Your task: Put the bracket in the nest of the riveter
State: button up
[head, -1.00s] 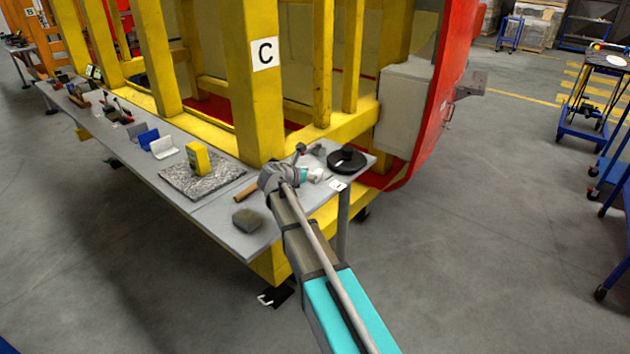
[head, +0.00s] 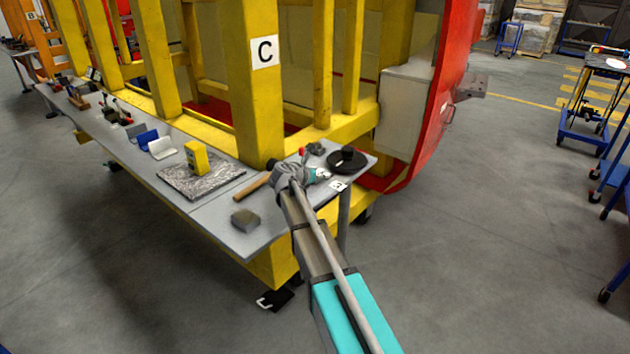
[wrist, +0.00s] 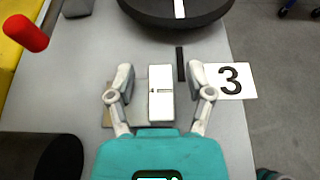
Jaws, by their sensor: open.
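My gripper (wrist: 160,75) is open over the bench end, its fingers on either side of a pale block (wrist: 161,98) with a small dark mark. Gaps show between the block and both fingers. A flat tan piece (wrist: 108,117) shows beside the block, partly hidden by the left finger. In the head view my gripper (head: 315,176) is small and the arm hides much around it. I cannot tell for certain which piece is the bracket. A black round-based item (head: 347,160) with a dark block on top stands just beyond, possibly the riveter; no nest can be made out.
The grey bench (head: 215,214) holds a wooden-handled tool (head: 252,187), a grey block (head: 245,220) and a yellow box (head: 197,158) on a grey mat. A card marked 3 (wrist: 230,80) lies right of my gripper. A red-tipped item (wrist: 27,33) is at left. A yellow post (head: 253,80) rises behind.

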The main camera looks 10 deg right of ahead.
jog(key=shift+w+d+f, duration=0.1)
jog(key=shift+w+d, duration=0.05)
jog(key=shift+d, duration=0.05)
jog(key=shift+c, duration=0.3)
grip_shut()
